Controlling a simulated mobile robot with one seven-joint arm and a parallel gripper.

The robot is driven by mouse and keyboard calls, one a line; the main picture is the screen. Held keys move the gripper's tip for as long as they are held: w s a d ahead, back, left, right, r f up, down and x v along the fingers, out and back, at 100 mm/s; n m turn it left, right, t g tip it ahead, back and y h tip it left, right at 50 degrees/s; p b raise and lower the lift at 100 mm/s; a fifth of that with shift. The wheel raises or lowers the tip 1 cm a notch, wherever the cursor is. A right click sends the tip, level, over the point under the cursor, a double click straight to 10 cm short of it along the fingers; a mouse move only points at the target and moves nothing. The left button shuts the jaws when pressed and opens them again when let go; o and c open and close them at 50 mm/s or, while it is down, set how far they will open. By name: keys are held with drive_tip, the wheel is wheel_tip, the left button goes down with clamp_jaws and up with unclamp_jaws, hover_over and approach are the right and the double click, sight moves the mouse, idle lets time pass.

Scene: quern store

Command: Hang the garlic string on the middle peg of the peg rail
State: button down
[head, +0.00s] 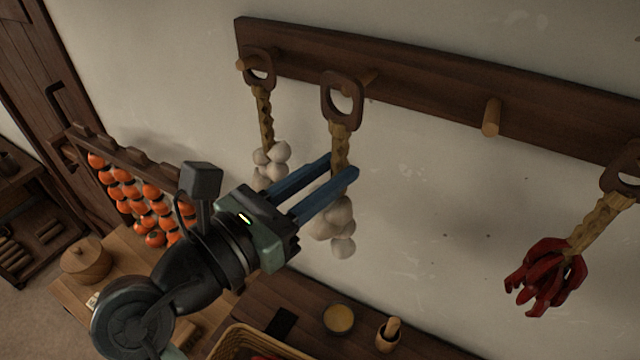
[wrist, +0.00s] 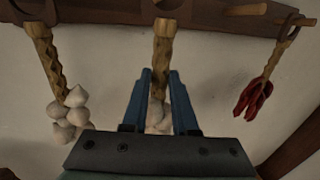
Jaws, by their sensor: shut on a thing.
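My gripper (head: 345,172) is shut on the braided stem of a garlic string (head: 340,145), just above its pale bulbs. The string hangs upright, its brown ring (head: 327,100) at the top in front of the peg rail (head: 430,88). Farther right, a bare peg (head: 491,117) sticks out. In the wrist view the held stem (wrist: 162,55) rises between the blue fingers (wrist: 160,80), with the bulbs partly hidden behind them.
Another garlic string (head: 265,115) hangs at the rail's left end. A red chilli string (head: 545,275) hangs at the right. An orange-filled rack (head: 140,195) stands at left. The wall below the bare peg is clear.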

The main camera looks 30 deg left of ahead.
drive_tip(key=shift+a+b+x, duration=0.2)
drive_tip(key=shift+b+x, duration=0.05)
drive_tip(key=shift+x, duration=0.55)
drive_tip(key=shift+a+b+x, duration=0.15)
drive_tip(key=shift+b+x, duration=0.1)
drive_tip(key=shift+x, duration=0.5)
drive_tip(key=shift+w+f+p, duration=0.2)
drive_tip(key=shift+w+p, duration=0.3)
drive_tip(key=shift+w, duration=0.1)
drive_tip(key=shift+w+f, duration=0.1)
drive_tip(key=shift+f, duration=0.1)
drive_tip(key=c, duration=0.6)
unclamp_jaws()
